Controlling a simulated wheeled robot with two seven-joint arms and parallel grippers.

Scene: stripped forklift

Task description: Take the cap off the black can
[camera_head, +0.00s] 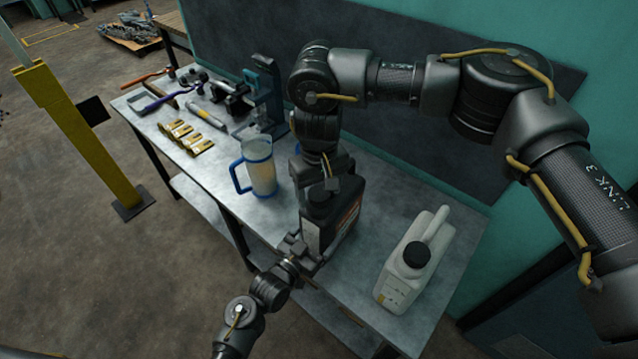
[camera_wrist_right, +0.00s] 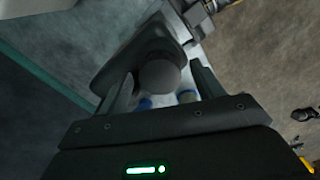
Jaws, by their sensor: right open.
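The black can (camera_head: 318,232) stands upright on the metal bench, with a red and white label edge on its right side. In the right wrist view the can (camera_wrist_right: 142,38) has a round dark cap (camera_wrist_right: 158,74) on it. My right gripper (camera_head: 320,178) is above the can, pointing down. Its open fingers (camera_wrist_right: 163,84) show on either side of the cap, and I see a gap at both sides. My left gripper (camera_head: 298,252) is low at the can's near left side; whether its jaws grip the can is unclear.
A white jug with a black cap (camera_head: 416,254) stands to the right on the bench (camera_head: 366,262). A clear measuring jug with blue handle (camera_head: 262,168) stands to the left. Brass parts (camera_head: 190,138), a vise-like tool (camera_head: 264,95) and hand tools lie farther left. A dark panel stands behind.

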